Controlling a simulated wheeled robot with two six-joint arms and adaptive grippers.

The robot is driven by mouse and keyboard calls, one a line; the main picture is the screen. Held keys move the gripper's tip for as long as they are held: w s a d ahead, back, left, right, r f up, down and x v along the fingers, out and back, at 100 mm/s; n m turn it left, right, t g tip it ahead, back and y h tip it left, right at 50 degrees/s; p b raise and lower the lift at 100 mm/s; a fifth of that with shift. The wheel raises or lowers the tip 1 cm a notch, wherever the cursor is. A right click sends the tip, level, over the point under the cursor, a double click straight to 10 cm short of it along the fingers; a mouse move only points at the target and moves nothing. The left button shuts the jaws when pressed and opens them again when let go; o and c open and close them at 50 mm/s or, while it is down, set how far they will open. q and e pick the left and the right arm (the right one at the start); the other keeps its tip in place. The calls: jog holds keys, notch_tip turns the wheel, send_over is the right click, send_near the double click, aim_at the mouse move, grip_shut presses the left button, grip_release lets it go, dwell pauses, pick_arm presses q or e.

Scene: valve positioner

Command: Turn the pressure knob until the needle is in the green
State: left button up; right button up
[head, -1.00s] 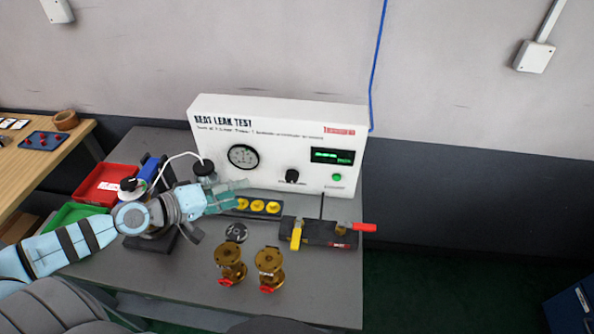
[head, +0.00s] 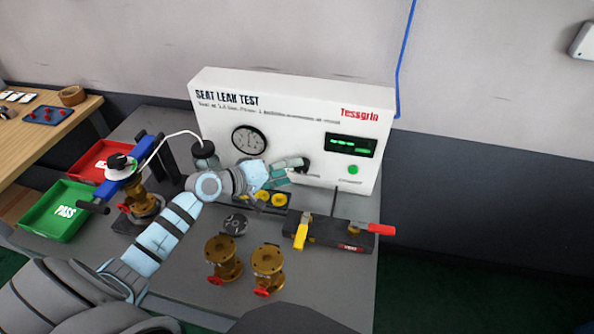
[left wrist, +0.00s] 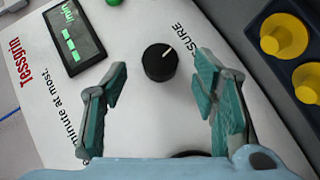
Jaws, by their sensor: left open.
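The black pressure knob (left wrist: 160,62) with a white pointer line is on the white test panel (left wrist: 140,110) in the left wrist view. In the head view it (head: 303,166) is partly hidden behind the gripper. My left gripper (head: 298,164) is open in front of the panel. In the left wrist view its teal fingers (left wrist: 162,88) are spread to either side of the knob, with a gap on each side; contact is not visible. The round gauge (head: 249,139) is left of the knob; its needle and any green band are too small to read. My right gripper is not in view.
A green-lit display (head: 350,145) and green button (head: 353,170) are right of the knob. Yellow caps (head: 279,200) sit in a dark holder below. Brass valves (head: 267,266) and a red-handled clamp fixture (head: 330,238) stand in front. A green tray (head: 58,212) is at left.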

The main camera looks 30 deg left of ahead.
aim_at(300, 168)
pick_arm(q)
jog(key=x, duration=0.3)
jog(key=shift+w+d+f, duration=0.15)
jog(key=shift+w, duration=0.1)
jog(key=c, duration=1.2)
jog(key=shift+o, duration=0.2)
jog(key=p, duration=0.3)
jog(key=m+g+y+p, duration=0.1)
jog(key=p, duration=0.1)
jog(key=shift+d+r+y+p, duration=0.1)
jog(key=shift+r+y+p, duration=0.2)
jog(key=shift+p, duration=0.1)
jog(key=shift+f, duration=0.15)
jog(key=o, duration=1.2)
jog(key=shift+c, duration=0.2)
